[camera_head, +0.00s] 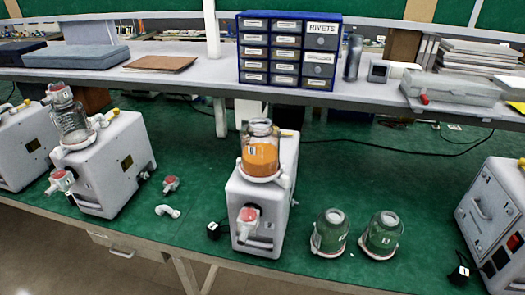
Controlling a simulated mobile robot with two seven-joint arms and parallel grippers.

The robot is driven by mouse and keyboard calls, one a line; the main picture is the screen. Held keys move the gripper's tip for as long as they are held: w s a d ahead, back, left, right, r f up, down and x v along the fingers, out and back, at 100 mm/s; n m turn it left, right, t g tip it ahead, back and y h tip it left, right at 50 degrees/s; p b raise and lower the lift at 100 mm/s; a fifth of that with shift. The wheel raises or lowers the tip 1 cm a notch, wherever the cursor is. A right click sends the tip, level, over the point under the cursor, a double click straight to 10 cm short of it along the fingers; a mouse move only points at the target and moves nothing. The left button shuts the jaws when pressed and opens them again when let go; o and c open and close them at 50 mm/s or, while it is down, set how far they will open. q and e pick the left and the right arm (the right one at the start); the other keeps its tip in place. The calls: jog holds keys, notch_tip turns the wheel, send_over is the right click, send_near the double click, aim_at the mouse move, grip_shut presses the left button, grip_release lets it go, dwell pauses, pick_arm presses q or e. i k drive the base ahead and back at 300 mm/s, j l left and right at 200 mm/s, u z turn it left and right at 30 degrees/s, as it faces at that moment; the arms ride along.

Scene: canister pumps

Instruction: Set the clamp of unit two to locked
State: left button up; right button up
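Three white pump units show in the head view; I cannot read which is unit two. The middle unit (262,205) carries a glass canister (260,150) with orange contents, upright in a white collar (262,176) with a small white part at its right side. The left unit (110,165) carries a clear canister (68,115) in a similar white collar (75,145). Another unit (20,150) is cut off by the left edge. Whether any clamp is locked or open is too small to tell. Neither of my grippers is in view.
A grey box-shaped device (495,215) is at the right edge. A red-and-white fitting (171,184) and white elbow (167,211) lie between units. A shelf holds a blue drawer cabinet (288,50).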

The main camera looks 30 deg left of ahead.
aim_at(283, 182)
jog(key=i+l+u, duration=0.2)
jog(key=l+u, duration=0.3)
jog(key=i+l+u, duration=0.15)
jog(key=l+u, duration=0.65)
jog(key=u, duration=0.15)
